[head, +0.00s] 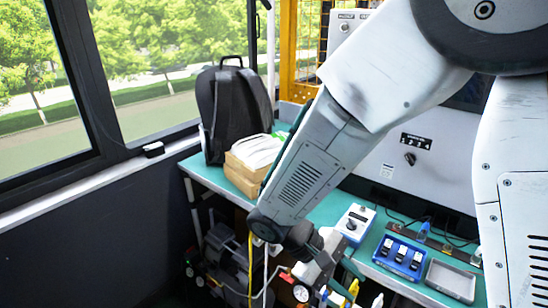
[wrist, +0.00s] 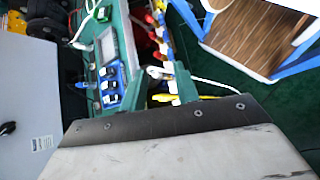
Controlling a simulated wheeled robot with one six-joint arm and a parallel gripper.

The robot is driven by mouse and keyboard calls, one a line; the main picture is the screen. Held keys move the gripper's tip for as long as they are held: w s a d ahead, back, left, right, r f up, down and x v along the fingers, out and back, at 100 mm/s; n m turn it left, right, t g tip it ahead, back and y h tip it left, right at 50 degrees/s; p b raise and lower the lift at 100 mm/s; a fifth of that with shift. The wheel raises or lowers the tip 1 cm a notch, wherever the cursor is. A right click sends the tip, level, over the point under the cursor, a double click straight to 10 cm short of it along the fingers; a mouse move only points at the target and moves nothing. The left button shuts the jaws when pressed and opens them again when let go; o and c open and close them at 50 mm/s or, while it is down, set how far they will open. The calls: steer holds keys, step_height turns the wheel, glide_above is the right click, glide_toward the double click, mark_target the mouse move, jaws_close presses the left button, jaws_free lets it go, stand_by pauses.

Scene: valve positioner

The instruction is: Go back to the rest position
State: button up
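My arm reaches down from the upper right in the head view, across the front of the green workbench (head: 335,205). My gripper (head: 325,275) hangs low at the bottom middle, by the bench's front edge. Its fingers are partly hidden and too small to read, so I cannot tell whether they are open or shut. I see nothing clearly held.
The bench bears a blue tray (head: 400,256) of black-and-white parts, a grey tray (head: 451,281), a knob box (head: 355,223) and a cardboard box (head: 243,176). A black backpack (head: 232,110) stands behind. A wood-topped piece (wrist: 255,38) shows in the wrist view.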

steer(key=s+d+r+m+t+y, duration=0.2)
steer(key=s+d+r+m+y, duration=0.1)
steer(key=r, duration=0.5)
steer(key=s+d+r+m+t+y, duration=0.2)
steer(key=s+d+r+m+y, duration=0.2)
steer(key=s+d+r+y, duration=0.2)
step_height(320, 180, up, 4)
steer(key=shift+s+d+f, duration=0.2)
steer(key=shift+s+d, duration=0.3)
steer(key=shift+d, duration=0.65)
